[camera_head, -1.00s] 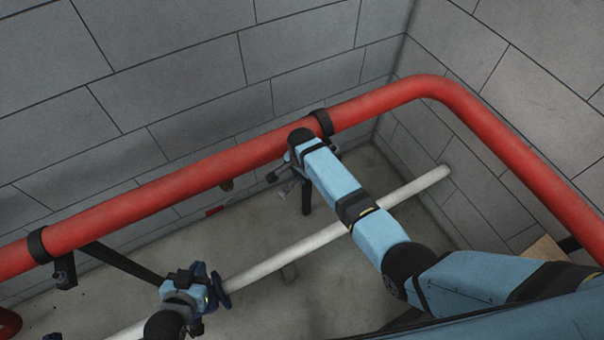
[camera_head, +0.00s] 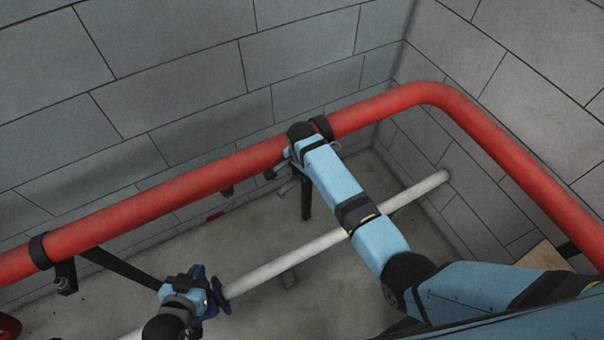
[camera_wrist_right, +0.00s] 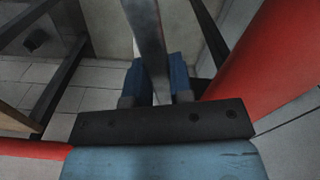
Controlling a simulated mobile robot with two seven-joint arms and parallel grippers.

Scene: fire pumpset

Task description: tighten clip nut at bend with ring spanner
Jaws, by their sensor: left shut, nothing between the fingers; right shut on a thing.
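A long flat steel bar, the spanner (camera_wrist_right: 150,42), stands between the blue fingers of my right gripper (camera_wrist_right: 157,84) in the right wrist view; its ends are out of sight there. In the head view my right wrist is at the red pipe (camera_head: 190,187), beside the black clip (camera_head: 321,127) nearest the bend. The wrist covers most of the right gripper, and I cannot see that clip's nut or whether the spanner is on it. My left gripper (camera_head: 216,291) is shut and empty, low by the white pipe (camera_head: 290,258).
Another black clip (camera_head: 39,250) with a bracket and nut (camera_head: 64,284) holds the red pipe at the left. Grey block walls (camera_head: 190,60) stand close behind and to the right. A dark strut (camera_head: 120,265) runs below the pipe. Bare floor (camera_head: 330,295) shows in front.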

